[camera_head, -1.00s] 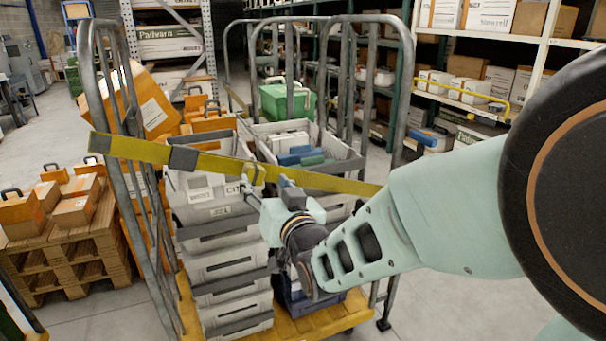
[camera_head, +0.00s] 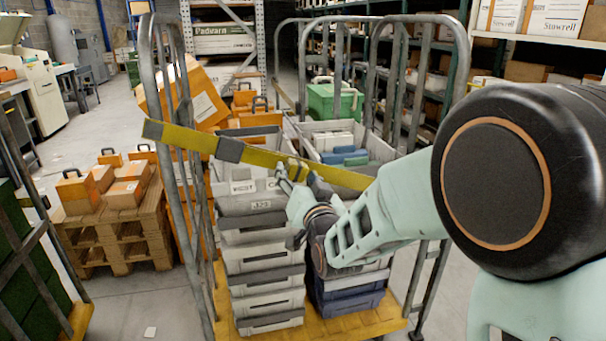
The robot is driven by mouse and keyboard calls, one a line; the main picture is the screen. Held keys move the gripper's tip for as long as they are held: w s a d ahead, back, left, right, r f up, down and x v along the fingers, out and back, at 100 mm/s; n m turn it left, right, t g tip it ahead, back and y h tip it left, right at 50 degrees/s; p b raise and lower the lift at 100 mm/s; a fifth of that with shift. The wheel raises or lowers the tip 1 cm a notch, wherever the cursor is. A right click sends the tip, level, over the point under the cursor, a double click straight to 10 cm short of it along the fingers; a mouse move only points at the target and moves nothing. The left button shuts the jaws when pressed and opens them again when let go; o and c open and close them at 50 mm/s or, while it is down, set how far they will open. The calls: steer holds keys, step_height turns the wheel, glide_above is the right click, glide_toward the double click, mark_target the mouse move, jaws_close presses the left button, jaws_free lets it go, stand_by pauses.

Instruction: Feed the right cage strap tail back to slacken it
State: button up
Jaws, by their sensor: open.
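A yellow strap (camera_head: 258,158) runs slanting across the front of the roll cage (camera_head: 171,165), higher at its left end and lower at the right. A grey buckle (camera_head: 230,150) sits on it near the left upright, and its flat left end sticks out past that upright. My gripper (camera_head: 299,177) is at the middle of the strap, right of the buckle, with its fingers apart. It looks empty. I cannot tell whether the fingertips touch the strap or stand in front of it. My arm hides the strap's right end.
Stacked grey crates (camera_head: 262,270) and a blue crate (camera_head: 350,298) fill the cage, with a green case (camera_head: 334,101) behind. A pallet (camera_head: 120,232) with orange boxes stands left. Another cage with green boxes (camera_head: 22,268) is at the left edge. Floor shows between them.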

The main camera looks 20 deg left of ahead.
steer(key=shift+w+a, duration=0.15)
steer(key=shift+w, duration=0.1)
steer(key=shift+c, duration=0.7)
jaws_close()
